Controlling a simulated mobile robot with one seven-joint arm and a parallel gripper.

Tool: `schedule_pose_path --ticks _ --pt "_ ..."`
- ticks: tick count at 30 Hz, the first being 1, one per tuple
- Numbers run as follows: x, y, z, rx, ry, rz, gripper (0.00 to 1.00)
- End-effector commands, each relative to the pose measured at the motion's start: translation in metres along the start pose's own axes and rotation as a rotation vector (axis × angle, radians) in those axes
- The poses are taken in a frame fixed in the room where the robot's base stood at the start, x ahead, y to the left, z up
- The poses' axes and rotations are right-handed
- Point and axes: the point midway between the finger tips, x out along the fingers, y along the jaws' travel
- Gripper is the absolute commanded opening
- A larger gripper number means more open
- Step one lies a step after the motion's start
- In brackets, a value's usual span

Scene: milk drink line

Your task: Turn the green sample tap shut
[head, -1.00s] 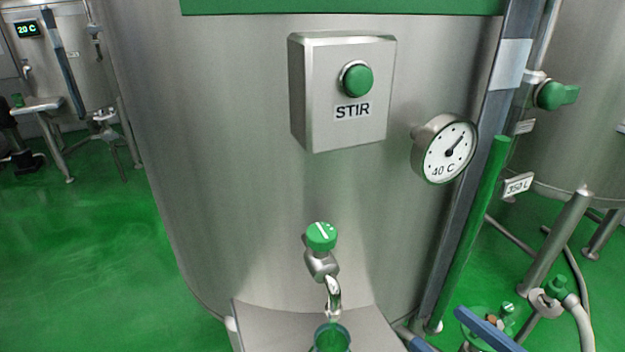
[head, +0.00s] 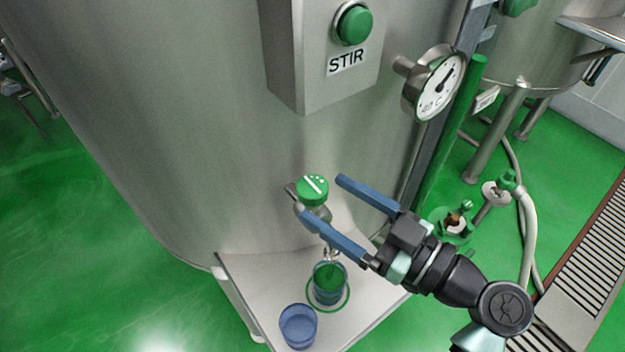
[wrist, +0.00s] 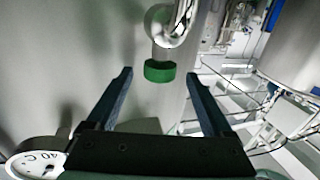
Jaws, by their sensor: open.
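The green sample tap (head: 313,189) has a round green knob with a white line and dots on top. It sticks out from the steel tank above a small shelf. It also shows in the wrist view (wrist: 160,71), ahead of the fingers and between their lines. My gripper (head: 320,197) is open, its two blue fingers reaching from the right. One fingertip is near the spout side of the knob and the other is behind it to the right. In the wrist view my gripper (wrist: 160,75) holds nothing. I cannot tell whether a finger touches the knob.
A green-tinted cup (head: 329,284) stands under the spout on a green ring on the steel shelf (head: 255,285). A blue cup (head: 298,326) stands in front of it. The STIR box (head: 320,85) and dial gauge (head: 433,85) are above. A green pipe (head: 452,150) stands at the right.

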Motion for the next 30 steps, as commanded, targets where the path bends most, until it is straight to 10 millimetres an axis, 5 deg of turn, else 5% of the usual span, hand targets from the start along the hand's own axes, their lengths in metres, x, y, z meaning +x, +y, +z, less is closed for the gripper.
schedule_pose_path --ticks 7,19,30 --pt "0.034 0.000 -0.001 0.001 0.000 -0.002 0.85" --pt "0.041 0.000 0.000 -0.001 0.000 0.001 0.85" --pt "0.041 0.000 0.000 -0.001 0.000 0.001 0.19"
